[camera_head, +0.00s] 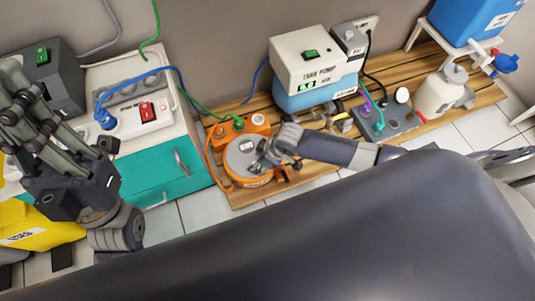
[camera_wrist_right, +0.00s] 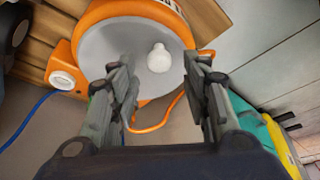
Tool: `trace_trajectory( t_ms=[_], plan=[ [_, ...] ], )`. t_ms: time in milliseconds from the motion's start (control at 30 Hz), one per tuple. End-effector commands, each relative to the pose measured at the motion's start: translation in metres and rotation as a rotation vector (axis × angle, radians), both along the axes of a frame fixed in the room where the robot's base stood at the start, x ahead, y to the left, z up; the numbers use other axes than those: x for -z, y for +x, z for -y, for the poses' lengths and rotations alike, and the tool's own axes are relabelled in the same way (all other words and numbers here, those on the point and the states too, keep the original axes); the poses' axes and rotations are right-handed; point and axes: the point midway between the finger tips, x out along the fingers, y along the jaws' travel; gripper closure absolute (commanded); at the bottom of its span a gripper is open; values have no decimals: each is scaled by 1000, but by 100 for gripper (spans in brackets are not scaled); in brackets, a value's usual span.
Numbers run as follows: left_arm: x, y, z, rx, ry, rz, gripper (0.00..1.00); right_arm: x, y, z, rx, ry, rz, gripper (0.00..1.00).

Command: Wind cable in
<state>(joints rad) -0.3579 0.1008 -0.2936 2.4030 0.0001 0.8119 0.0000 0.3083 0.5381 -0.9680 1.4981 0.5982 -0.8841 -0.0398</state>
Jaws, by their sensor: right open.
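The orange cable reel (camera_head: 233,173) with a grey round face sits on the wooden slatted pallet. In the right wrist view its grey face (camera_wrist_right: 105,45) carries a white knob (camera_wrist_right: 159,58). My right gripper (camera_head: 262,157) is over the reel. Its fingers (camera_wrist_right: 160,78) are open, one on each side of the knob in the picture, with a gap to it. The orange cable (camera_head: 209,158) runs from the reel's socket box (camera_head: 238,128) down its left side; a loop of cable (camera_wrist_right: 172,108) also shows in the wrist view. My left gripper (camera_head: 15,90) is raised at the left, fingers apart and empty.
A teal-and-white cabinet (camera_head: 163,178) with a power strip (camera_head: 140,118) stands left of the reel. A white pump unit (camera_head: 305,55) on a blue tank and a bottle (camera_head: 441,92) stand right on the pallet (camera_head: 240,198). A large dark padded surface (camera_head: 330,235) fills the front.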

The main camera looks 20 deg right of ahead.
Motion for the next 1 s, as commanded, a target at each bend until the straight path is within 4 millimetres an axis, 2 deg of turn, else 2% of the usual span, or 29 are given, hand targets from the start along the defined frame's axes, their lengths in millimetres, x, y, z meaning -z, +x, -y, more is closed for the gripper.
trace_trajectory(
  t_ms=[300, 500, 700, 1000],
  plan=[
    [0, 0, 0, 0, 0, -1, 100, -48, -14, 15, 1, 1, 0, 56],
    [0, 0, 0, 0, 0, -1, 100, -71, -20, 22, 2, 1, -1, 56],
    [0, 0, 0, 0, 0, -1, 100, -81, -23, 24, 1, 1, 0, 56],
    [0, 0, 0, 0, 0, -1, 100, -82, -24, 25, 2, 1, -1, 56]
  ],
)
